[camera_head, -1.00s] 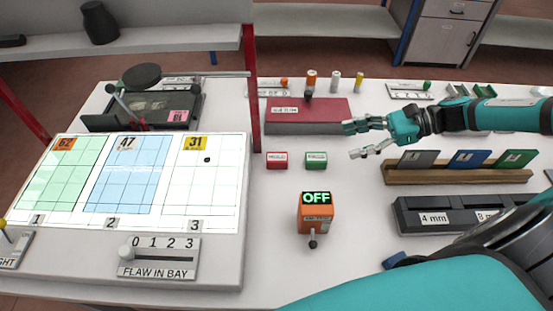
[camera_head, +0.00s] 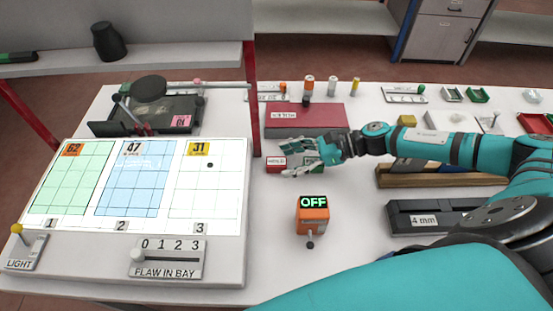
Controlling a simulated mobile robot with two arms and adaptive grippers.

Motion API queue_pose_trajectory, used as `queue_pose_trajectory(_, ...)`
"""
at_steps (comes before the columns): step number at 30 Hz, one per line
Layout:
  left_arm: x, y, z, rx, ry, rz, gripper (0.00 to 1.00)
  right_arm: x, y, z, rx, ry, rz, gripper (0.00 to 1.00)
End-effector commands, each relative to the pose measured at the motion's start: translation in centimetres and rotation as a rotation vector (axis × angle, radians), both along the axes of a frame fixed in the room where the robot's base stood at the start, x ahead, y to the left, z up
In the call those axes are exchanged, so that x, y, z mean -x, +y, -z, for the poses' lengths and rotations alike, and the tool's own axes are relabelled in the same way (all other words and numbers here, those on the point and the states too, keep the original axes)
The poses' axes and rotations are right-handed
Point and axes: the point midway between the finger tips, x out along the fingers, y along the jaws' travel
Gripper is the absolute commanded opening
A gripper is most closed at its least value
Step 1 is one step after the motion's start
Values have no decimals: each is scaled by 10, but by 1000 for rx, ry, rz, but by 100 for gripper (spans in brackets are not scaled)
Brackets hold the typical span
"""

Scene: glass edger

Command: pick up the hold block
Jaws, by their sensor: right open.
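My right gripper (camera_head: 285,160) is open and points left at the blocks, with one finger on the far side and one on the near side. My left gripper is not in view.
A larger dark red box (camera_head: 305,118) lies just behind the blocks. An orange OFF switch box (camera_head: 312,214) stands in front. The lit panel (camera_head: 135,190) with three bays is at left, beside a red post (camera_head: 251,110). A wooden rack (camera_head: 440,178) is partly behind my right arm.

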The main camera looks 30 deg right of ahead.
Motion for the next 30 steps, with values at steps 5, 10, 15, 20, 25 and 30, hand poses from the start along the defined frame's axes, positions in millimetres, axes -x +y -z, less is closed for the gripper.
queue_pose_trajectory(5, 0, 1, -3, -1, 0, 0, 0, -3, 7, 4, 1, -1, 1, 62)
queue_pose_trajectory(10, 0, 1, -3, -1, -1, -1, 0, -3, 6, 4, 1, -1, 1, 59)
queue_pose_trajectory(15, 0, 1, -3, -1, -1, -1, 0, -3, 6, 4, 1, -1, 1, 37)
queue_pose_trajectory(20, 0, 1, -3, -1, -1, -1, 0, -3, 6, 4, 1, -1, 1, 16)
queue_pose_trajectory(25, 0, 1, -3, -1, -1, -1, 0, -3, 6, 4, 1, -1, 1, 3)
queue_pose_trajectory(30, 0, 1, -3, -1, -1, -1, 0, -3, 6, 3, 1, -1, 1, 3)
